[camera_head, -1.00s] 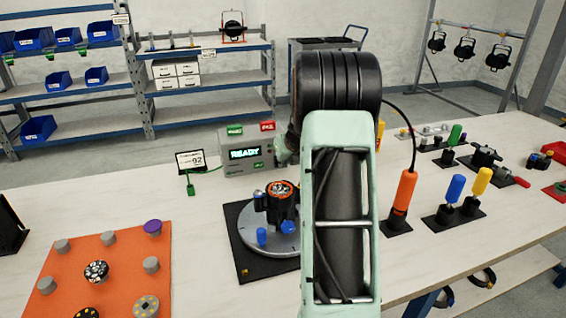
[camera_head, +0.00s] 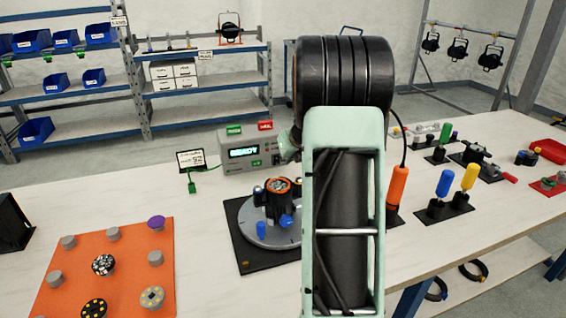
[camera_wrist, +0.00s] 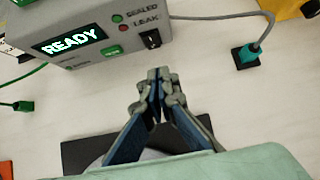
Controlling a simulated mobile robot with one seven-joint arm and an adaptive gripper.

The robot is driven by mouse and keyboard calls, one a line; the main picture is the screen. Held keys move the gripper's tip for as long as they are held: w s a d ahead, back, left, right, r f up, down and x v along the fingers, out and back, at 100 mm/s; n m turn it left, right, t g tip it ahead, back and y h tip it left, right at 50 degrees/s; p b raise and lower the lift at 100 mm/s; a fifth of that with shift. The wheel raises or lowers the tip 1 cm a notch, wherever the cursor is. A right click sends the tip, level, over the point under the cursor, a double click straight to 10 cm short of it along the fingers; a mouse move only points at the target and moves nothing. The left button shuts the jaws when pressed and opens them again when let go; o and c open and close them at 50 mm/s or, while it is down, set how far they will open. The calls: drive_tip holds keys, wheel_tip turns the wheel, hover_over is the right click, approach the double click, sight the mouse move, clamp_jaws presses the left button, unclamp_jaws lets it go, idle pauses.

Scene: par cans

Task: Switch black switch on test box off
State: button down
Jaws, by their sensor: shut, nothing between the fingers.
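The test box (camera_head: 232,164) is a grey box at the back middle of the table in the head view. It also shows at the upper left of the wrist view (camera_wrist: 85,28), with a lit READY display. Its black switch (camera_wrist: 150,39) sits low on the front, right of a green button (camera_wrist: 112,50). I cannot tell which way the switch is set. My gripper (camera_wrist: 160,74) is shut and empty, its fingertips just below the switch in the wrist view and apparently apart from it.
A round fixture (camera_head: 262,232) on a black base stands in front of the box. An orange mat (camera_head: 60,285) with several pucks lies front left. A teal plug (camera_wrist: 247,55) stands to the right in the wrist view.

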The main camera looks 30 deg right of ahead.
drive_tip(key=d+p+v, duration=0.1)
drive_tip(key=v, duration=0.5)
drive_tip(key=shift+a+r, duration=0.2)
drive_tip(key=shift+a, duration=0.25)
drive_tip(key=shift+w, duration=0.1)
drive_tip(key=shift+p, duration=0.75)
drive_tip(key=f+p, duration=0.1)
drive_tip(key=p, duration=0.1)
drive_tip(key=shift+a+f+g+p, duration=0.1)
drive_tip(key=shift+f+g+p, duration=0.1)
drive_tip(key=shift+g+p, duration=0.15)
drive_tip(key=shift+f, duration=0.1)
